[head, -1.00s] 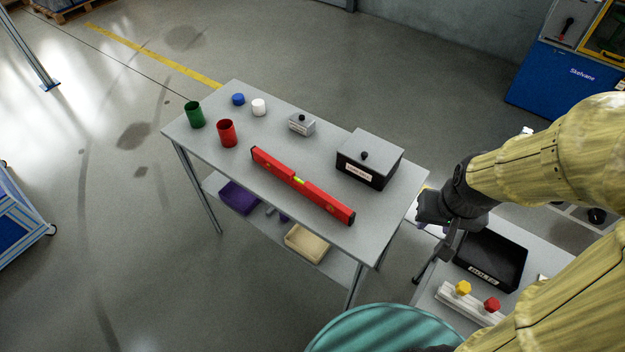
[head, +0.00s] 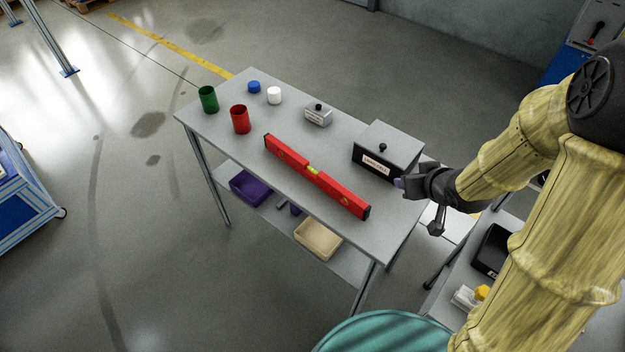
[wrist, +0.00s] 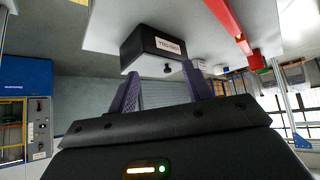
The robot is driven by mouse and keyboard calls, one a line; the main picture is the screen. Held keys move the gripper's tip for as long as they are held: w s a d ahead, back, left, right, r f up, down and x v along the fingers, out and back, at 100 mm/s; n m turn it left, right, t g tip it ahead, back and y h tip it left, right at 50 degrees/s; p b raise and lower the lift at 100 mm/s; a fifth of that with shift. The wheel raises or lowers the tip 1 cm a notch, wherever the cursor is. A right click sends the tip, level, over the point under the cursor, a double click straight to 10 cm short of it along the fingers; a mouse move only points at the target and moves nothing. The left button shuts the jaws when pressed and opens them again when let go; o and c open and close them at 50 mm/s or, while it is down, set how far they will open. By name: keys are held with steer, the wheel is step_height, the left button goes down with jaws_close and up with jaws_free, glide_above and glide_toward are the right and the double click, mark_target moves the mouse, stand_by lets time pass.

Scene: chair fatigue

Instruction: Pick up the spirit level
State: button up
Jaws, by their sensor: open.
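The red spirit level (head: 315,174) lies flat across the grey table, with a yellow-green vial at its middle. It also shows at the top right of the wrist view (wrist: 232,27). My gripper (head: 400,184) is at the table's right edge, beside the black lidded box and to the right of the level, apart from it. In the wrist view the two purple fingers (wrist: 160,95) are spread with nothing between them. The box lies beyond the fingertips there.
A black box with grey lid (head: 387,150) stands behind the level's right end. A small grey box (head: 318,115), red cup (head: 240,119), green cup (head: 208,99), white cup (head: 274,95) and blue piece (head: 254,87) stand on the table (head: 215,133). A teal round surface (head: 385,335) is in front.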

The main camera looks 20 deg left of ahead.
steer(key=a+f+n+y+b, duration=0.1)
steer(key=a+y, duration=0.1)
steer(key=a, duration=0.1)
steer(key=a+f+n+y+b, duration=0.1)
steer(key=a+y, duration=0.1)
steer(key=a, duration=0.1)
steer(key=a+f+n+g+y, duration=0.1)
steer(key=a+f+y, duration=0.1)
steer(key=a, duration=0.2)
steer(key=shift+s+y+b, duration=0.3)
steer(key=shift+s+b, duration=0.1)
steer(key=shift+s+a+r+y, duration=0.15)
steer(key=shift+s+a+y, duration=0.15)
steer(key=shift+a, duration=0.1)
steer(key=shift+w, duration=0.1)
glide_toward(316, 170)
steer(key=x, duration=0.4)
steer(key=shift+w+r, duration=0.2)
steer(key=shift+r, duration=0.05)
steer(key=shift+f+p+x, duration=0.25)
steer(key=shift+p+x, duration=0.1)
steer(key=shift+x, duration=2.25)
steer(key=shift+s, duration=0.15)
